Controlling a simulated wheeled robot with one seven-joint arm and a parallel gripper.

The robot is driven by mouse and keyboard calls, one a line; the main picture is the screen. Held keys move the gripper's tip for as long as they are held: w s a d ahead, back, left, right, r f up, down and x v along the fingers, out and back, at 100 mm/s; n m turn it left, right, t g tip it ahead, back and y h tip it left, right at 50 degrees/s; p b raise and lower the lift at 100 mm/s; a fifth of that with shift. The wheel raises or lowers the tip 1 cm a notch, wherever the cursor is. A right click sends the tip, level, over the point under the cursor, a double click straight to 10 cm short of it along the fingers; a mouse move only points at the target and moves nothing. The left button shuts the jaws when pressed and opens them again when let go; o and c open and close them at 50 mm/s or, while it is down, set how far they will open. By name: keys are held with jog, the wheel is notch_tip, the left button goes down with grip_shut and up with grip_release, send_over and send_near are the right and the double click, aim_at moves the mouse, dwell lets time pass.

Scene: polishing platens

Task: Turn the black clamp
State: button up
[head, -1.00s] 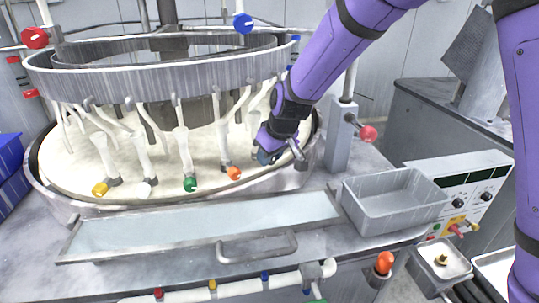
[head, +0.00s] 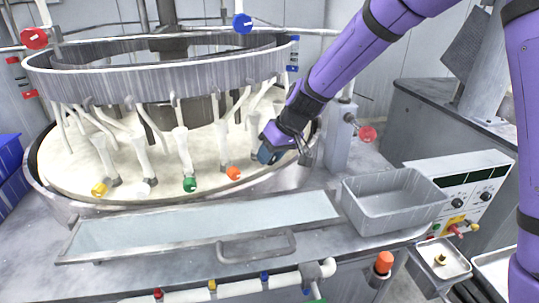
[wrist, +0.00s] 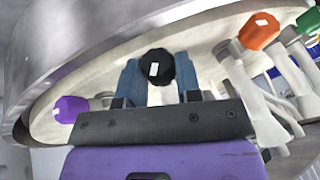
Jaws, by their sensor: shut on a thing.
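The black clamp (wrist: 157,67) is a round dark knob with a white mark on its face. In the wrist view it sits between the two blue fingers of my gripper (wrist: 159,76), which is shut on it. The white mark looks upright in that view. In the head view my gripper (head: 267,156) is at the right front rim of the round platen, just right of the orange clamp. The black clamp is hidden behind my gripper there.
Orange (head: 233,173), green (head: 190,184) and yellow (head: 100,189) clamps stand along the platen (head: 65,165) to the left. A purple clamp (wrist: 70,109) shows in the wrist view. A grey ring (head: 150,82) hangs above. A grey tray (head: 392,213) stands at right.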

jog(key=shift+d+f+g+y, duration=0.15)
jog(key=shift+g+y, duration=0.15)
jog(key=shift+y, duration=0.1)
jog(key=o, duration=0.9)
jog(key=shift+w+d+r, duration=0.1)
jog(key=shift+d+r, duration=0.1)
jog(key=shift+r, duration=0.35)
jog(key=v, duration=0.9)
jog(key=shift+d+r, duration=0.3)
jog(key=shift+c, duration=0.3)
